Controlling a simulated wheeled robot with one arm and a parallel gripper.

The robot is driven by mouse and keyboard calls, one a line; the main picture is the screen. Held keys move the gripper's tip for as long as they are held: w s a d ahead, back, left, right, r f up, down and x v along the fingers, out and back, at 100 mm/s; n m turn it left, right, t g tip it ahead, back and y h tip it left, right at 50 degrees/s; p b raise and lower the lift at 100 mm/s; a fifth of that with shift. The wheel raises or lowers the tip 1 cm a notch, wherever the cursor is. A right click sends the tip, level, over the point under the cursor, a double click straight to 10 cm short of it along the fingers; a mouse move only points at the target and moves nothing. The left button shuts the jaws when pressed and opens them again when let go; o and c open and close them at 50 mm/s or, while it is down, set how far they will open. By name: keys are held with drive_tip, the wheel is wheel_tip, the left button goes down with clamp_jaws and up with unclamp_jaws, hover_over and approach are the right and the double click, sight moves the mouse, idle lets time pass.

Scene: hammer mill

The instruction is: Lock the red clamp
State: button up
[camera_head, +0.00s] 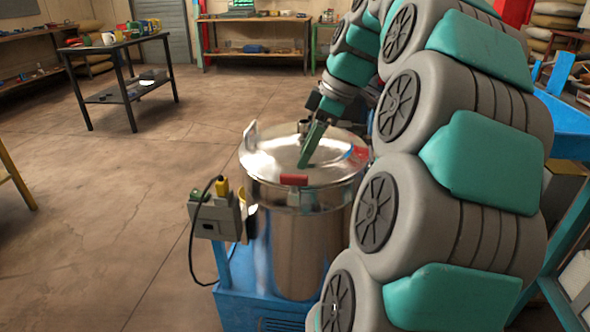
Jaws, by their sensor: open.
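A shiny steel drum (285,250) with a round lid (270,160) stands in the centre. A red clamp handle (293,179) lies across the front rim of the lid. Another red piece (359,152), with blue beside it, is on the right rim, partly behind my arm. A pale upright clamp handle (250,135) stands at the left rim. My gripper (306,160) reaches over the lid from behind with its green fingers pointing down. It is open and holds nothing visible. Its fingertips appear just behind the front red handle. Whether they touch the lid cannot be told.
The drum stands on a blue base (255,305). My arm hides much of the right side. A dark table (120,45) stands at back left.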

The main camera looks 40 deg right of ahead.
sight(294, 175)
drive_tip(key=shift+x, duration=2.65)
clamp_jaws()
